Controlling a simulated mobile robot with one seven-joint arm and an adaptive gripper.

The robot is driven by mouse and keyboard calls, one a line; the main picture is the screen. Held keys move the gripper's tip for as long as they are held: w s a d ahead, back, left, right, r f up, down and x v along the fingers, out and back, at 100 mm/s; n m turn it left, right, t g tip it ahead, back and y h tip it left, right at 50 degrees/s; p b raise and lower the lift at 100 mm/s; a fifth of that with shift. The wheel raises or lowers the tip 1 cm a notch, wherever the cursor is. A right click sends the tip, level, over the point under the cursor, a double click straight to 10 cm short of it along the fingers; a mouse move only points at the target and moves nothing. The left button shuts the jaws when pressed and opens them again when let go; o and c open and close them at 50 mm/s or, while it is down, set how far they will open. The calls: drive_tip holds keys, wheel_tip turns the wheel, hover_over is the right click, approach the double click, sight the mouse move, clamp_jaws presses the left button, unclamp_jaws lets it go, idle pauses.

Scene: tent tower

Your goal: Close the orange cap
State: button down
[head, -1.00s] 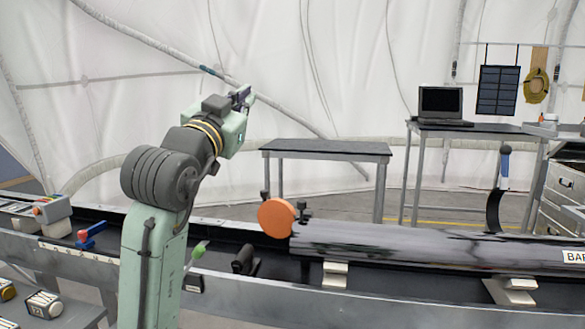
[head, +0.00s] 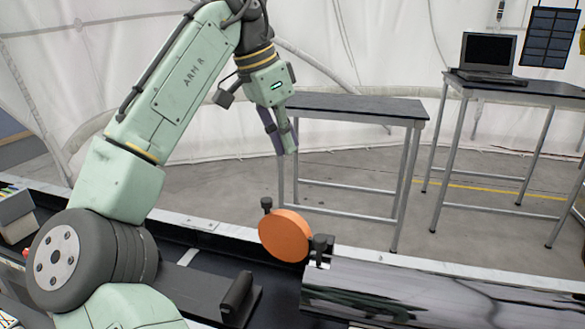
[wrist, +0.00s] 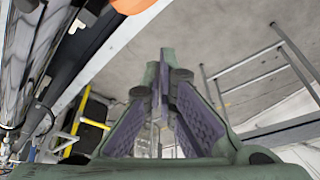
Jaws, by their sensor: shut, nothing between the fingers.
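The orange cap (head: 285,236) is a round disc standing open on a dark hinge at the left end of the long grey cylinder (head: 440,295). A small dark knob (head: 266,204) sits on its rim. My gripper (head: 288,150) is in the air above and behind the cap, pointing down, shut and empty, and apart from the cap. In the wrist view, the fingertips (wrist: 164,52) are together, and part of the orange cap (wrist: 132,4) shows at the top edge.
The cylinder lies in a dark trough with a grey metal rim (head: 225,230). A black bracket (head: 240,298) stands in the trough left of the cylinder. A dark-topped table (head: 355,107) and a desk with a laptop (head: 488,56) stand behind. Floor shows between.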

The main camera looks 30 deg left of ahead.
drive_tip(key=f, duration=0.9)
drive_tip(key=shift+s, duration=0.25)
drive_tip(key=shift+s+a+f, duration=0.1)
drive_tip(key=shift+s+f, duration=0.05)
drive_tip(key=shift+s, duration=0.05)
drive_tip(key=shift+s, duration=0.1)
